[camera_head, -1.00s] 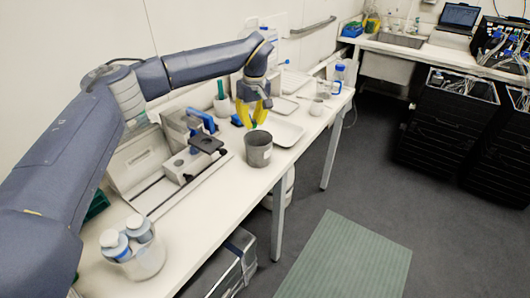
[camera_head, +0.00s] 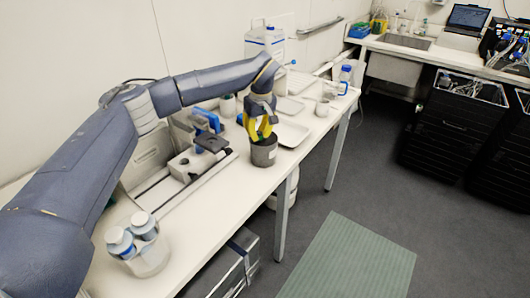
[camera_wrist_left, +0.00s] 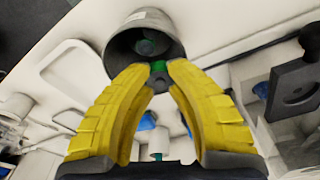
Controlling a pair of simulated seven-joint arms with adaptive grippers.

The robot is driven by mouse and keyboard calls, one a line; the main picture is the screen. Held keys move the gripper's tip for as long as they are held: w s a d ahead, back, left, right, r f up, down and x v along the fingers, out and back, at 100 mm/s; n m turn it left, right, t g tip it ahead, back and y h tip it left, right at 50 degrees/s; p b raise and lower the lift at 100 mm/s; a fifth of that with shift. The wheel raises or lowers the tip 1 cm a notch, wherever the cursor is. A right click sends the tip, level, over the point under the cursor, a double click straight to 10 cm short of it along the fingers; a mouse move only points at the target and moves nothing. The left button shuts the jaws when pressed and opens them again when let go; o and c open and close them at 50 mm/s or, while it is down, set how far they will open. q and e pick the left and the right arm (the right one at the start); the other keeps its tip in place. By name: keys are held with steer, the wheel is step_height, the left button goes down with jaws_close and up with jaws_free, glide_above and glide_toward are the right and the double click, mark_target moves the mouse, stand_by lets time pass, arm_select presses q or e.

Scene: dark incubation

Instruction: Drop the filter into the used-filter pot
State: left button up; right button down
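The used-filter pot (camera_head: 264,155) is a grey cylinder with a pale label, standing on the bench's front edge. In the left wrist view its dark mouth (camera_wrist_left: 120,45) opens toward my fingers. My left gripper (camera_head: 258,137) is over the pot, with its yellow fingertips at the rim. The fingertips (camera_wrist_left: 160,72) are close together on a small green piece (camera_wrist_left: 158,66), which seems to be the filter. A dull green shape (camera_wrist_left: 148,45) shows inside the pot; I cannot tell whether it is part of the same piece. My right gripper is not in view.
A white tray (camera_head: 291,134) lies just right of the pot. A device with a blue clamp and dark plate (camera_head: 211,144) stands to its left. A small cup (camera_head: 322,107) is farther along.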

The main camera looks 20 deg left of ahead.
arm_select(q)
steer(key=o, duration=0.5)
steer(key=shift+r, duration=0.1)
steer(key=r, duration=0.7)
steer(key=s+d+r, duration=0.1)
steer(key=r, duration=0.3)
steer(key=shift+r, duration=0.35)
steer(key=shift+d, duration=0.15)
